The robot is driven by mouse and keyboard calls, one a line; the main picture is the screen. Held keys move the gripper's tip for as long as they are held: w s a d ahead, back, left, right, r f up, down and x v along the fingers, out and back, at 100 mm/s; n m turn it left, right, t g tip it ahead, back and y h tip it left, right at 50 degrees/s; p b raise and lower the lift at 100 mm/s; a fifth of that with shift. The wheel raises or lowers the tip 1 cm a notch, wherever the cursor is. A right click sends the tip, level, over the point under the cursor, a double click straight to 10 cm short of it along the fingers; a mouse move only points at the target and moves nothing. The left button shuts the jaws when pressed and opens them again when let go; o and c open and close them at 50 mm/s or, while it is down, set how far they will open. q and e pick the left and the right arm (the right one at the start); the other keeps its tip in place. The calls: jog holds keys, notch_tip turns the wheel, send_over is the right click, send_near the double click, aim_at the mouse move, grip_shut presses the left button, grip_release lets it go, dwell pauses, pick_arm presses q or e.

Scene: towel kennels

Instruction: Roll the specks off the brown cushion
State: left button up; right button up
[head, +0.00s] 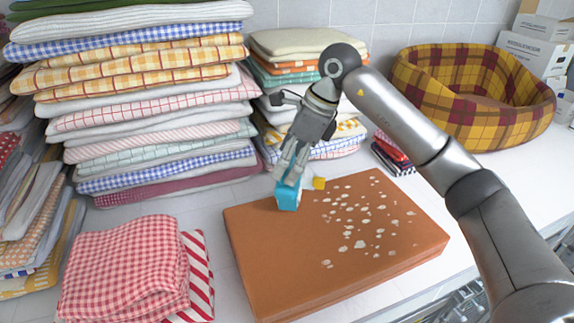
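The brown cushion (265,260) lies flat on the white counter. Pale specks (360,244) are scattered over its middle and right part; its left part looks bare. My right gripper (289,172) comes in from the right and points down over the cushion's back left part. Its fingers are closed on a light blue object (288,196), which is at the cushion's surface, left of the specks. I cannot tell whether it touches the cushion. A small yellow piece (319,183) shows just right of it; whether the two are joined is unclear. My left gripper is not in view.
Tall stacks of folded towels (150,100) stand behind and left. A red checked towel pile (130,270) lies left of the cushion. A plaid pet bed (475,95) and white boxes (540,50) stand back right. Small folded cloths (392,152) lie behind the cushion.

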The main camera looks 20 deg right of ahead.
jog(key=r, duration=0.1)
jog(key=s+r+p, duration=0.1)
jog(key=r, duration=0.1)
jog(key=shift+r, duration=0.1)
jog(key=shift+r+p, duration=0.3)
jog(key=shift+p, duration=0.1)
jog(key=shift+w+r+p, duration=0.25)
jog(key=shift+r+p, duration=0.25)
jog(key=shift+r, duration=0.15)
jog(key=shift+s+a+r, duration=0.1)
jog(key=shift+r, duration=0.25)
